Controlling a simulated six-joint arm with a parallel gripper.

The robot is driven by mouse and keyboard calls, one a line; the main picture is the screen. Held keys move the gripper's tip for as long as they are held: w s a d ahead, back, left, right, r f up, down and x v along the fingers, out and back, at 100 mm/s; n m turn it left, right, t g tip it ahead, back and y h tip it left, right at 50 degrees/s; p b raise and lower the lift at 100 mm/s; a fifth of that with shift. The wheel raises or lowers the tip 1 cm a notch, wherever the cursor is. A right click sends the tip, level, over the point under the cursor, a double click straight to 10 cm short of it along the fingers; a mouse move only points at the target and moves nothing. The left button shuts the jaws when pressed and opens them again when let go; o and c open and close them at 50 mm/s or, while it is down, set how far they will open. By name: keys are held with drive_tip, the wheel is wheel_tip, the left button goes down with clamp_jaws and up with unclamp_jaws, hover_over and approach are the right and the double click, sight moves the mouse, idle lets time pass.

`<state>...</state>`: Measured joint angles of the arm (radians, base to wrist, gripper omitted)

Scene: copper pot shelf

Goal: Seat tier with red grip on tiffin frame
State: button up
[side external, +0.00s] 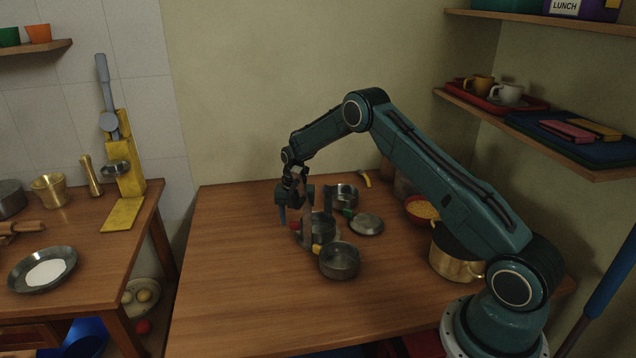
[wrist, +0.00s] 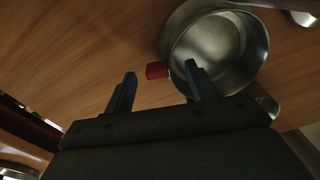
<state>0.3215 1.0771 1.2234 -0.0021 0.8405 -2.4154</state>
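The steel tier with the red grip (wrist: 157,70) is a round, empty bowl (wrist: 208,42) in the wrist view. In the side view its red grip (side external: 296,226) points left and its bowl (side external: 322,229) stands near the table's middle. Upright metal strips of the tiffin frame (side external: 307,222) show at this tier; I cannot tell whether the tier rests fully in the frame. My gripper (side external: 289,214) is open and empty. In the wrist view its fingers (wrist: 160,88) are apart, with the red grip beyond the gap and the right fingertip overlapping the bowl's rim.
A tier with a yellow grip (side external: 341,262) stands in front, another tier (side external: 344,196) behind. A round steel lid (side external: 367,224) lies to the right. A red bowl (side external: 420,212) and a brass pot (side external: 455,262) stand farther right. The table's left side is clear.

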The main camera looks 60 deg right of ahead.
drive_tip(key=shift+r, duration=0.15)
wheel_tip(320, 180, up, 14)
drive_tip(key=shift+f, duration=0.25)
idle(0.6)
drive_tip(key=s+a+r+m+t, duration=0.1)
drive_tip(key=s+a+r+m, duration=0.5)
drive_tip(key=s+r, duration=0.3)
drive_tip(key=s+a+r+m+t, duration=0.1)
drive_tip(key=s+a+r+m, duration=0.5)
drive_tip(key=r, duration=0.4)
drive_tip(key=s+a+m+t, duration=0.1)
drive_tip(key=s+a+m, duration=0.1)
drive_tip(key=s+m, duration=0.2)
drive_tip(key=s+a+m+t, duration=0.1)
drive_tip(key=s+m, duration=0.3)
drive_tip(key=s, duration=0.7)
drive_tip(key=s+a+m+t, duration=0.1)
drive_tip(key=s+a+m, duration=0.2)
drive_tip(key=s, duration=0.5)
drive_tip(key=shift+a+f+m+t, duration=0.25)
drive_tip(key=shift+a+m+t, duration=0.05)
drive_tip(key=shift+m, duration=0.2)
